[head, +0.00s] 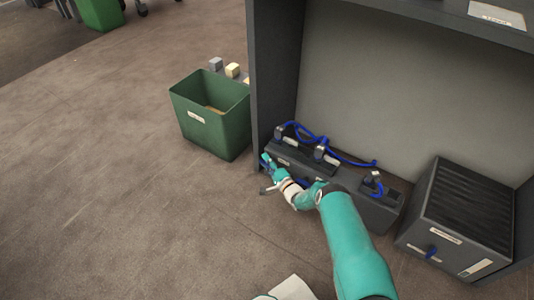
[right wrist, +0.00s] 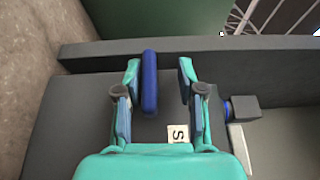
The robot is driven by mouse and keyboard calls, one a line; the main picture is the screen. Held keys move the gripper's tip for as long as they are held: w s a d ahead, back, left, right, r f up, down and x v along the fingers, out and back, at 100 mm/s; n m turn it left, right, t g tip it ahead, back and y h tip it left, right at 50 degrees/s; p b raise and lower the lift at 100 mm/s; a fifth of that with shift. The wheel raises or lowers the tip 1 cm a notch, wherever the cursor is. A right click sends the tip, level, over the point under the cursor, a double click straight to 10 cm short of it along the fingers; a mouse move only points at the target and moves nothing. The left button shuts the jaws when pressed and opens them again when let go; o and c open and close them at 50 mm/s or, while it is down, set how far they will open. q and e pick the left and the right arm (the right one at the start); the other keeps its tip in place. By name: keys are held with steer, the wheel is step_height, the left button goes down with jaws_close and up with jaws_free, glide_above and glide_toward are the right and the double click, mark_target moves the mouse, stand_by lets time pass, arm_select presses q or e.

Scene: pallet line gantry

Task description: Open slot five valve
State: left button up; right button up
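A dark manifold block (head: 375,213) with blue hoses sits low inside the grey frame. In the right wrist view a blue valve handle (right wrist: 149,82) stands on its dark surface, beside a small white label (right wrist: 177,133) whose mark looks like an S or a 5. My right gripper (head: 266,175) is at the left end of the block. It is open, with its fingers (right wrist: 157,85) on either side of the handle, which is nearer the left finger. I cannot tell whether that finger touches it. My left gripper is not in view.
A green bin (head: 215,125) stands left of the grey frame (head: 273,70), with small blocks (head: 232,70) behind it. A dark ribbed unit (head: 455,218) with a blue knob (head: 432,252) stands at the right. Blue hoses (head: 310,133) loop above the block. The floor at left is clear.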

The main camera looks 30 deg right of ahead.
steer(key=o, duration=0.6)
steer(key=r, duration=0.7)
steer(key=shift+w+r, duration=0.25)
steer(key=shift+r, duration=0.05)
steer(key=shift+o, duration=0.3)
steer(key=shift+s+r, duration=0.1)
steer(key=shift+r, duration=0.7)
steer(key=f, duration=0.1)
steer(key=s+f+g, duration=0.1)
steer(key=f, duration=0.1)
steer(key=shift+s+a+f, duration=0.2)
steer(key=shift+a+f, duration=0.1)
steer(key=shift+a, duration=0.05)
steer(key=shift+c, duration=0.3)
steer(key=r+p, duration=0.1)
steer(key=s+r+p, duration=0.1)
steer(key=shift+s+a+p, duration=0.15)
steer(key=shift+s+p, duration=0.05)
steer(key=shift+p, duration=0.2)
steer(key=c, duration=0.6)
steer(key=s+a+r+p, duration=0.3)
steer(key=s+r+p, duration=0.7)
steer(key=r+p, duration=0.2)
steer(key=p, duration=0.2)
steer(key=shift+s+g+p, duration=0.3)
steer(key=shift+p, duration=0.1)
steer(key=shift+r, duration=0.1)
